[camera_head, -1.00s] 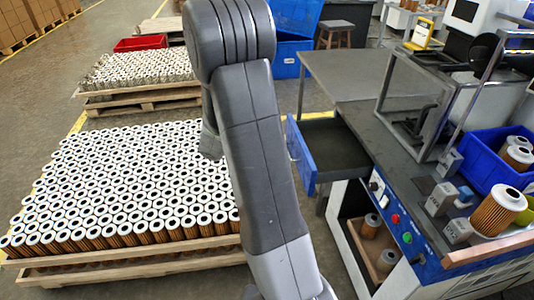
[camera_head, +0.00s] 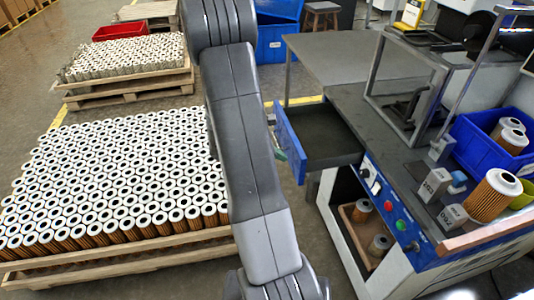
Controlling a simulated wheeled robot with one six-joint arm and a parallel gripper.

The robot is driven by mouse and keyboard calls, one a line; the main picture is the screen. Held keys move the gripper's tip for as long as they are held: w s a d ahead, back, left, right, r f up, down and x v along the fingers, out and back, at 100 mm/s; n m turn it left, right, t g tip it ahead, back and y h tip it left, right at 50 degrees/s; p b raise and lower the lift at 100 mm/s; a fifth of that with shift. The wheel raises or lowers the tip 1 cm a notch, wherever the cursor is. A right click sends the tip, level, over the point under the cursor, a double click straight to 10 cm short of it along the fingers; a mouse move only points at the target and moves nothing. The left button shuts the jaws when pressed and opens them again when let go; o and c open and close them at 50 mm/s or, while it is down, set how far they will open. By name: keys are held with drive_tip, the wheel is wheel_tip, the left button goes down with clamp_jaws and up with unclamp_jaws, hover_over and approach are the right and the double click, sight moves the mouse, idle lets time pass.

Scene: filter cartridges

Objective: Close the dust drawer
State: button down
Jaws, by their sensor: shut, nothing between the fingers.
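The dust drawer (camera_head: 318,140) has a blue front and a dark, empty-looking inside. It stands pulled out from the left side of the workbench (camera_head: 345,98). My arm crosses the middle of the view and hides most of my gripper (camera_head: 280,152).
A pallet of filter cartridges (camera_head: 110,185) fills the floor on the left, with another pallet (camera_head: 125,90) behind. Blue bin (camera_head: 490,135), loose cartridge (camera_head: 493,195) and small grey blocks (camera_head: 435,185) are on the bench. A grey table (camera_head: 350,55) stands behind the drawer.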

sight(345, 152)
drive_tip(key=shift+w+d, duration=0.25)
drive_tip(key=shift+d, duration=0.55)
drive_tip(key=shift+d, duration=0.1)
drive_tip(key=w+d+b, duration=0.1)
drive_tip(key=w+d, duration=0.1)
drive_tip(key=d, duration=0.4)
drive_tip(key=w+d+b, duration=0.1)
drive_tip(key=w+d, duration=0.1)
drive_tip(key=d, duration=0.5)
drive_tip(key=w+d+b, duration=0.1)
drive_tip(key=w+d, duration=0.1)
drive_tip(key=d, duration=0.5)
drive_tip(key=shift+w, duration=0.3)
drive_tip(key=shift+r, duration=0.1)
drive_tip(key=shift+d+r, duration=0.1)
drive_tip(key=a, duration=0.1)
drive_tip(key=s+a, duration=0.1)
drive_tip(key=a, duration=0.1)
drive_tip(key=shift+a, duration=0.2)
drive_tip(key=p+v, duration=0.1)
drive_tip(key=v, duration=0.9)
drive_tip(key=shift+s+a, duration=0.15)
drive_tip(key=shift+a, duration=0.25)
drive_tip(key=shift+f, duration=0.25)
